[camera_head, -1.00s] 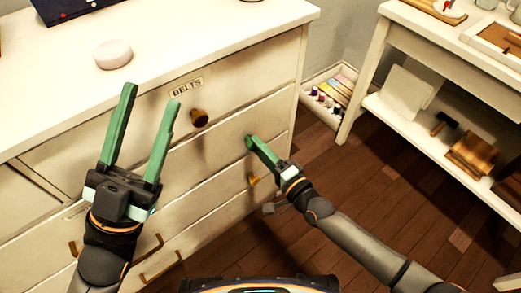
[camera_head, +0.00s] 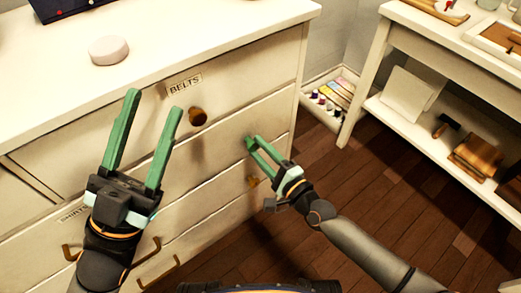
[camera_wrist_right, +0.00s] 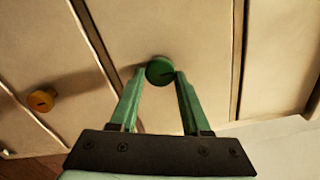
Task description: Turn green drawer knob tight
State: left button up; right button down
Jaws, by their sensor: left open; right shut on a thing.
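The green drawer knob (camera_wrist_right: 160,70) is a round knob with a dark slot on a cream drawer front, seen in the right wrist view. My right gripper (camera_wrist_right: 160,75) has one finger on each side of it and is shut on it.
The cream dresser (camera_head: 230,40) has a brown knob (camera_head: 198,117) beside the BELTS label (camera_head: 184,84) and a yellow knob (camera_head: 253,182) lower down. A pale round object (camera_head: 109,50) sits on top. A shelf table (camera_head: 440,145) stands right; wooden floor lies between.

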jog(key=shift+c, duration=1.9)
grip_release()
jog(key=shift+s, duration=0.1)
